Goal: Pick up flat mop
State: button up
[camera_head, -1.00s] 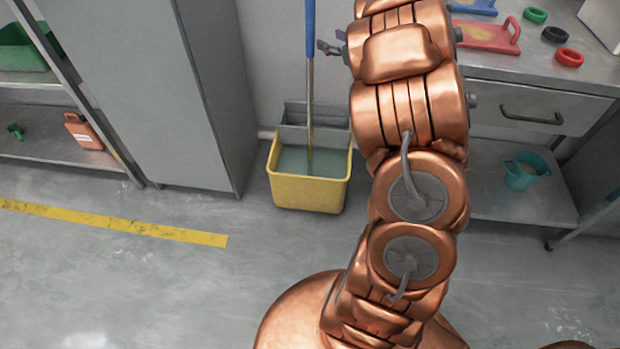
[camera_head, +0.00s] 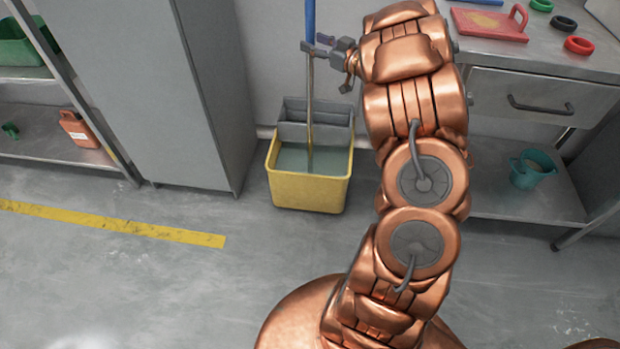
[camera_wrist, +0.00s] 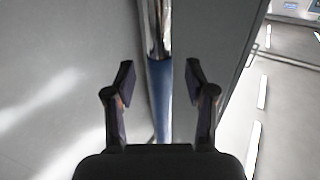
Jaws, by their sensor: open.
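The flat mop (camera_head: 310,95) stands upright in a yellow bucket (camera_head: 310,190), with a blue upper handle and a metallic lower pole. Its head is hidden inside the bucket. My gripper (camera_head: 315,46) is at the pole, near where the blue part meets the metal. In the wrist view, the mop handle (camera_wrist: 159,95) runs between the two open fingers of my gripper (camera_wrist: 160,78). A gap shows on each side, so the fingers do not clasp it.
A tall grey cabinet (camera_head: 160,90) stands left of the bucket. On the right is a metal workbench (camera_head: 545,50) with a drawer, a red board (camera_head: 487,24) and coloured rings on top. A teal container (camera_head: 533,168) sits on its lower shelf. Floor in front is clear.

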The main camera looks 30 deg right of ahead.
jog(key=shift+x, duration=1.05)
jog(key=shift+c, duration=0.3)
grip_shut()
